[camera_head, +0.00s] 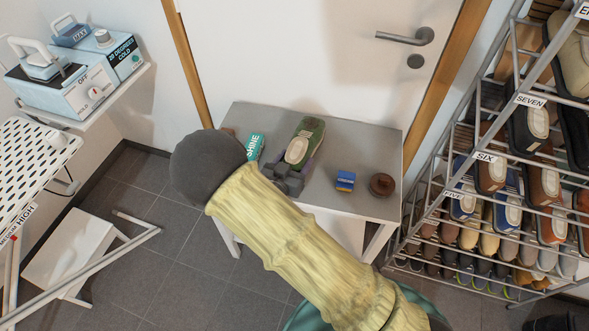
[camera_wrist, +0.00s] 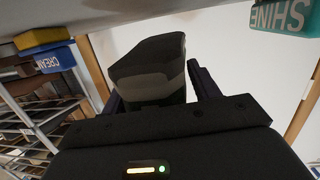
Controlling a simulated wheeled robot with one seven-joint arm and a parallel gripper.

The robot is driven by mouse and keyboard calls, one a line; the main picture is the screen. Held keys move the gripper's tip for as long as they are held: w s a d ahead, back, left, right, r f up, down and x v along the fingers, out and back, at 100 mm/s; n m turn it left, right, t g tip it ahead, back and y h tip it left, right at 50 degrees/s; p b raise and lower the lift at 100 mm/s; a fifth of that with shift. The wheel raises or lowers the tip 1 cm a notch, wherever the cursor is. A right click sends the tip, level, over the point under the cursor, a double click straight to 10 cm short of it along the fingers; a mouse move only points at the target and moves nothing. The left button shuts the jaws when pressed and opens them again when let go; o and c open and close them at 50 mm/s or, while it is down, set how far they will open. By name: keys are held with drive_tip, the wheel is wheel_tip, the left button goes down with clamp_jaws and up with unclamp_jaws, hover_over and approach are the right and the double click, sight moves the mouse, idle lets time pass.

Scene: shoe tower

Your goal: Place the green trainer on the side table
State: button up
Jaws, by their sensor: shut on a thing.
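The green trainer (camera_head: 304,143) is over the grey side table (camera_head: 355,130) in the head view, its pale opening facing up. My gripper (camera_head: 297,165) is shut on it at its near end. In the wrist view, which is upside down, the trainer (camera_wrist: 150,72) sits between the two dark fingers of my gripper (camera_wrist: 153,92). There it seems apart from the tabletop (camera_wrist: 130,18), with white door between them. The head view does not show clearly whether it touches the table. My arm hides part of the table's near left side.
On the table are a teal SHINE box (camera_head: 254,146) left of the trainer, and a blue and yellow CREAM block (camera_head: 345,181) and a round brown tin (camera_head: 382,184) to its right. A shoe rack (camera_head: 490,150) stands close to the table's right. The tabletop's back right is clear.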

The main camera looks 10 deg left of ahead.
wheel_tip(320, 180, down, 4)
drive_tip(key=shift+f, duration=0.1)
drive_tip(key=o, duration=1.1)
drive_tip(key=shift+o, duration=0.2)
drive_tip(key=v, duration=1.2)
